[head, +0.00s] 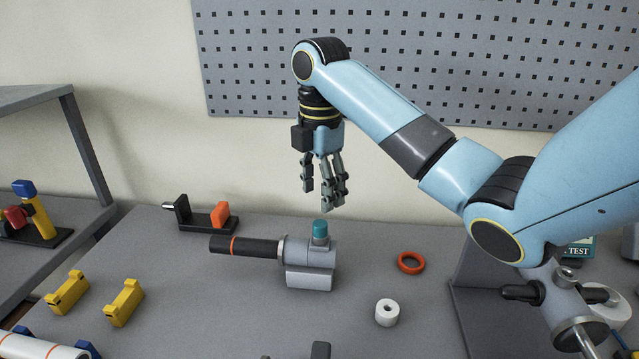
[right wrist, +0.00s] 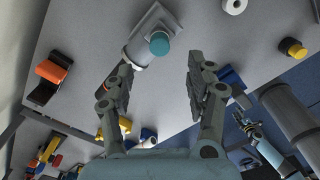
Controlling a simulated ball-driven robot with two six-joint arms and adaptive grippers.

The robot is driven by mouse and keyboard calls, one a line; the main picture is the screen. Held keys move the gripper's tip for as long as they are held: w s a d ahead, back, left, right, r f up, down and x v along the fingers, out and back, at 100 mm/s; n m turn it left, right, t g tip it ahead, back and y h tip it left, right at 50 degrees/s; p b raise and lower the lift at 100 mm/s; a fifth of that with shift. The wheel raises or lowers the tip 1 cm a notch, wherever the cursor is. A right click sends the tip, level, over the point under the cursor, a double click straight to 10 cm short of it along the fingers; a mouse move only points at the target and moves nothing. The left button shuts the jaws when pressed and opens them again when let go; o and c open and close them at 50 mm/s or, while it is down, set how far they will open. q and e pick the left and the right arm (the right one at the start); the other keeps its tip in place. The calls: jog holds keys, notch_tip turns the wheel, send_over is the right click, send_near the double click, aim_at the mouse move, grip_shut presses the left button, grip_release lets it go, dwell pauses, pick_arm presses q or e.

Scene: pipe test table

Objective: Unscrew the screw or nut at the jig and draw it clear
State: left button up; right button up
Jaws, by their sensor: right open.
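The jig (head: 311,262) is a grey block with a black pipe (head: 243,246) with an orange ring coming out of its left side. A teal round cap (head: 320,229), the screw or nut, stands upright on top of the jig. My right gripper (head: 326,194) points down, open and empty, above the cap and apart from it. In the right wrist view the cap (right wrist: 159,43) shows beyond the gap between the open fingers (right wrist: 160,85).
An orange ring (head: 411,263) and a white roll (head: 387,312) lie right of the jig. A black clamp with an orange jaw (head: 219,215) is behind left. Yellow blocks (head: 124,302) stand at left. The table around the jig is mostly free.

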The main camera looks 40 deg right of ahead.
aim_at(320, 224)
notch_tip(320, 224, down, 7)
jog(key=shift+f+p, duration=0.2)
jog(key=shift+p, duration=0.25)
jog(key=shift+f, duration=0.45)
pick_arm(q)
jog(key=shift+w+d, duration=0.25)
jog(key=shift+w, duration=0.4)
pick_arm(e)
jog(key=shift+c, duration=1.1)
grip_shut()
jog(key=shift+r+n+p, duration=0.15)
jog(key=shift+n+p, duration=0.45)
jog(key=shift+n, duration=0.5)
jog(key=shift+n+p, duration=0.35)
jog(key=shift+n, duration=0.85)
pick_arm(q)
jog(key=shift+s+a+r, duration=0.1)
jog(key=shift+s+r, duration=0.05)
jog(key=shift+r, duration=0.8)
pick_arm(e)
jog(key=shift+n, duration=0.3)
